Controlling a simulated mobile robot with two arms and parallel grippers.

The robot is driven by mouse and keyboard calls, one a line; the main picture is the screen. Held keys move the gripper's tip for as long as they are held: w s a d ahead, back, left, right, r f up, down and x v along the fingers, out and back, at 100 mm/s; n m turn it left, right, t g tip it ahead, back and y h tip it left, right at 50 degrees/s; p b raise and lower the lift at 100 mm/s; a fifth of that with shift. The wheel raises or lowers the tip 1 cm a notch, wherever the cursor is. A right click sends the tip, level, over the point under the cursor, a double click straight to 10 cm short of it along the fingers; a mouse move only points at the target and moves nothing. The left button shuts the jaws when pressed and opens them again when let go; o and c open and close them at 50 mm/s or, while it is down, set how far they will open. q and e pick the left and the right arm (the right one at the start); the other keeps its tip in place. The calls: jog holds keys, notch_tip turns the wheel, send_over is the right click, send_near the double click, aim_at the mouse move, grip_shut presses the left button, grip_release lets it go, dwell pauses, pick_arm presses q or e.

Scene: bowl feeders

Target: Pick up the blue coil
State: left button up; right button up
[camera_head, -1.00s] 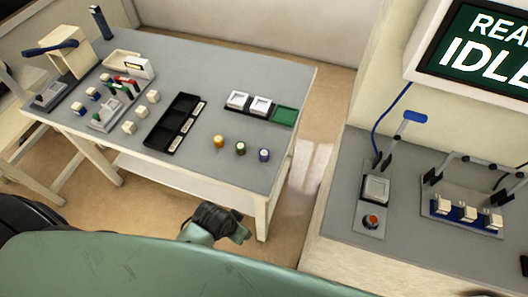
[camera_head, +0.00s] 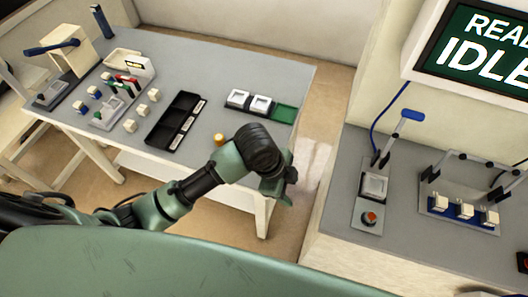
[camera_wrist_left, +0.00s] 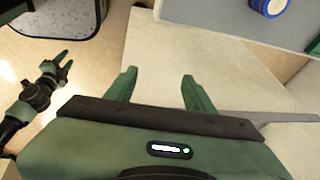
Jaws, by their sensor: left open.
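The blue coil (camera_wrist_left: 270,7) shows at the top edge of the left wrist view, partly cut off, standing on the grey tabletop. In the head view my left arm hides it. My left gripper (camera_head: 277,190) is at the front right corner of the table in the head view. In the left wrist view its two fingers (camera_wrist_left: 160,88) are apart with nothing between them, and the coil is ahead and to the right, clear of them. My right gripper (camera_wrist_left: 55,66) shows small at the left of that view, its fingers apart and empty.
A second bench with a red button (camera_head: 370,217) stands to the right.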

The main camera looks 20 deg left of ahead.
pick_arm(q)
jog(key=w+a+r+m+y, duration=0.1)
jog(key=w+a+m, duration=0.2)
jog(key=w+a+r+m+g+y, duration=0.1)
jog(key=w+a+r+m, duration=0.1)
jog(key=w+a+m, duration=0.1)
jog(key=w+a+r+m+y, duration=0.1)
jog(key=w+a+r+m, duration=0.1)
jog(key=w+a+m, duration=0.1)
jog(key=shift+w+a+g+y, duration=0.2)
jog(key=shift+w+a, duration=0.1)
jog(key=shift+w, duration=0.25)
jog(key=shift+w+a+g+y, duration=0.2)
jog(key=shift+w+a, duration=0.1)
jog(key=shift+w, duration=0.25)
notch_tip(320, 180, down, 8)
jog(key=shift+r+p, duration=0.25)
jog(key=shift+p, duration=0.4)
grip_shut()
